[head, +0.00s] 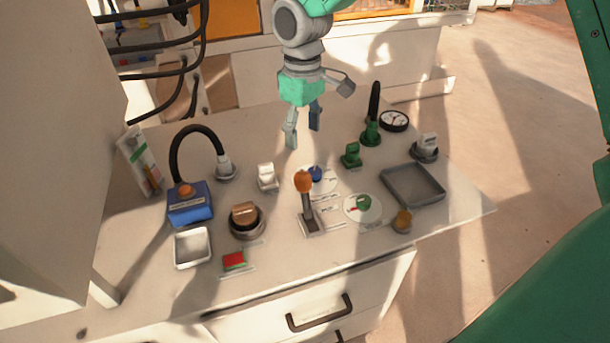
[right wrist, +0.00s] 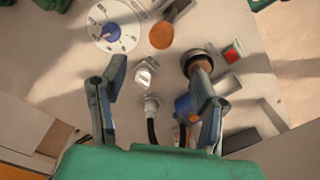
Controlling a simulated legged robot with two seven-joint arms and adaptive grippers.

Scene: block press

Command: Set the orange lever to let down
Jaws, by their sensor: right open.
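The orange lever (head: 303,182) has an orange knob on a dark shaft, rising from a slotted base plate at the middle of the bench. It stands roughly upright, its knob toward the back. Small labels beside the base are too small to read. In the right wrist view the orange knob (right wrist: 161,35) lies beyond the fingertips. My right gripper (head: 304,134) is open and empty, above the bench and behind the lever, apart from it. Its two spread fingers (right wrist: 158,80) show in the right wrist view. My left gripper is not in view.
Close to the lever are a blue knob (head: 316,174), a green knob on a white dial (head: 363,204) and a brown block on a round dark base (head: 245,218). A blue box (head: 190,204) stands left and a grey tray (head: 413,185) right. A gauge (head: 394,121) is behind.

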